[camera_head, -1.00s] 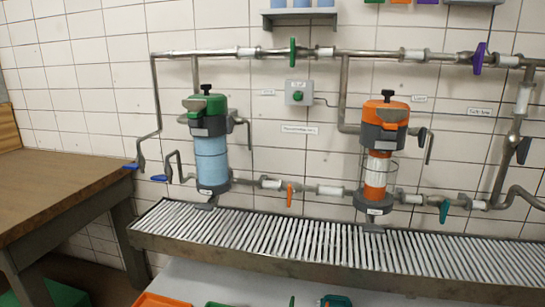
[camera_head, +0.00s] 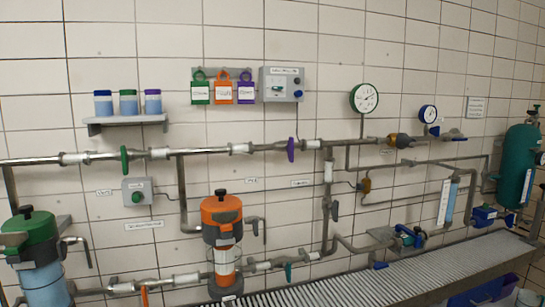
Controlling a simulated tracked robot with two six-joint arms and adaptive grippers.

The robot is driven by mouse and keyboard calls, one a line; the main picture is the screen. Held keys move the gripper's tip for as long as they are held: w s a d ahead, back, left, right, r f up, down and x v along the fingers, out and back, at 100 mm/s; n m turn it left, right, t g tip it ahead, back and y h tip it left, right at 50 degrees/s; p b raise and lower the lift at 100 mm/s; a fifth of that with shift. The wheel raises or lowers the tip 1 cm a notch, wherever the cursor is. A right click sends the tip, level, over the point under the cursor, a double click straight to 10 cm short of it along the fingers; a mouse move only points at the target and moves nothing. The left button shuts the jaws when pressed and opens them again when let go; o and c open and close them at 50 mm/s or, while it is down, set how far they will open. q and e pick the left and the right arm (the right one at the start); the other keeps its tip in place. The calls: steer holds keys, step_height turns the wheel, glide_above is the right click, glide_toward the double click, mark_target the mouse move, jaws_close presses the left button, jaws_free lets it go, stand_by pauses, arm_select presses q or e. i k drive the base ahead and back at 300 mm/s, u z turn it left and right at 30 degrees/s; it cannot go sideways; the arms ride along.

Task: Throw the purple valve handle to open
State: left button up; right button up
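The purple valve handle (camera_head: 291,149) is on the upper metal pipe (camera_head: 270,147), right of the orange-topped canister. It stands about upright, crosswise to the pipe. A green valve handle (camera_head: 124,160) sits on the same pipe further left. Neither of my grippers shows in the head view, so nothing of mine is seen touching the handle.
Below are the orange-topped canister (camera_head: 221,217), the green-topped canister (camera_head: 30,240) and a slatted grating (camera_head: 350,280). A control box (camera_head: 283,84), hanging tags (camera_head: 222,90) and a shelf with bottles (camera_head: 127,121) are above. A green tank (camera_head: 517,165) stands far right.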

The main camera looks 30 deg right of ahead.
mark_target(291, 148)
steer(key=u, duration=0.8)
steer(key=k, duration=0.45)
steer(key=z, duration=1.25)
steer(key=i, duration=1)
steer(key=z, duration=0.05)
